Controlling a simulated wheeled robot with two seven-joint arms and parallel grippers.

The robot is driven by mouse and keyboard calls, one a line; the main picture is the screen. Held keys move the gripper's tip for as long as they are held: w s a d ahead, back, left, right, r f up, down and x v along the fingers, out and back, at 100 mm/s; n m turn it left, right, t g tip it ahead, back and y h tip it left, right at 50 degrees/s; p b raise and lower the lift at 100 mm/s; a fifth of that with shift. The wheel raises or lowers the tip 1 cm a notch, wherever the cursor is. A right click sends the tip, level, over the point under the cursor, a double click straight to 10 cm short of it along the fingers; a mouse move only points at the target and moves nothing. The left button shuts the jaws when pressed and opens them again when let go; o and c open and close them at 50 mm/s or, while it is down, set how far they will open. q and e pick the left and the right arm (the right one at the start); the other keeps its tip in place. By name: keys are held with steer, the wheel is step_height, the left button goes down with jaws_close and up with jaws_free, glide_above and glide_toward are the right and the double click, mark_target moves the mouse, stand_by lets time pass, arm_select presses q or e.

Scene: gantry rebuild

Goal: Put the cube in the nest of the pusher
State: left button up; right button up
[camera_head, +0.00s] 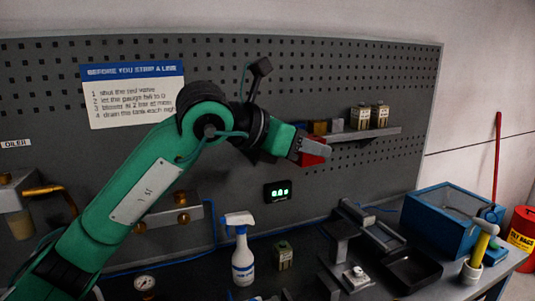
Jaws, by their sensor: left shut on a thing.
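My left gripper (306,146) comes in from the left and is in front of the pegboard, high above the bench. It is shut on a red block (316,152), which looks like the cube; the grey finger hides part of it. The block is in the air, apart from the bench. A dark metal fixture with a rail (381,238) stands on the bench below and to the right; it may be the pusher. I cannot make out its nest clearly. My right gripper is not in view.
A wall shelf (385,132) behind the gripper holds small blocks and two cartons (380,116).

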arm_select(q)
steer(key=s+a+f, duration=0.2)
steer(key=a+f, duration=0.7)
steer(key=f, duration=0.4)
steer(key=s+a+f+n+t, duration=0.1)
steer(key=a+f, duration=0.9)
steer(key=f, duration=0.3)
steer(key=s+a+f, duration=0.2)
steer(key=a+f, duration=0.7)
steer(key=f, duration=0.4)
steer(key=shift+s+a+f+y, duration=0.2)
steer(key=shift+s+y, duration=0.15)
steer(key=shift+y, duration=0.05)
